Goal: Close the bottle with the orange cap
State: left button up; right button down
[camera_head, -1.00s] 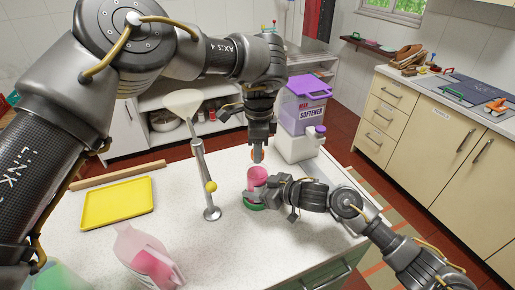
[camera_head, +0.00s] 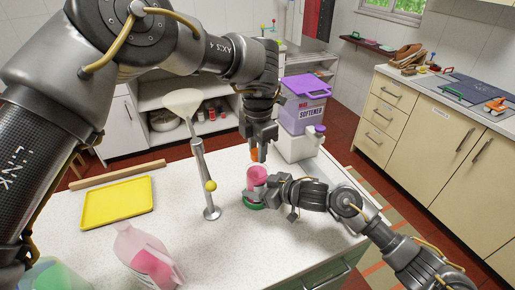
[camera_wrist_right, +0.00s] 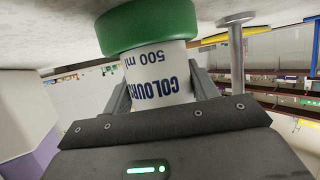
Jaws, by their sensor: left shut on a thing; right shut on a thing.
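The bottle (camera_head: 257,178) stands on the white counter with a pink upper part and a green base. In the right wrist view its white body (camera_wrist_right: 158,72), with blue lettering and "500 ml", shows upside down beside the green base (camera_wrist_right: 148,27). My right gripper (camera_head: 263,195) is shut around the bottle, a finger on each side. My left gripper (camera_head: 259,152) points down and is shut on the orange cap (camera_head: 254,155). The cap is above the bottle's top, with a small gap visible. The cap is partly hidden by the fingers.
A purple-lidded softener box (camera_head: 305,105) and white jug (camera_head: 296,147) stand behind.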

pick_arm(q)
jog(key=o, duration=0.9)
jog(key=shift+s+f, duration=0.15)
pick_arm(e)
jog(key=shift+w+d+f, duration=0.15)
jog(key=shift+f, duration=0.05)
pick_arm(q)
jog(key=shift+o, duration=1.3)
jog(key=shift+w+r, duration=0.2)
notch_tip(320, 180, up, 12)
jog(key=shift+s, duration=0.15)
pick_arm(e)
jog(key=shift+f, duration=0.1)
pick_arm(q)
jog(key=shift+f, duration=0.1)
pick_arm(e)
jog(key=c, duration=0.8)
grip_release()
jog(key=o, duration=0.4)
jog(key=shift+o, duration=0.2)
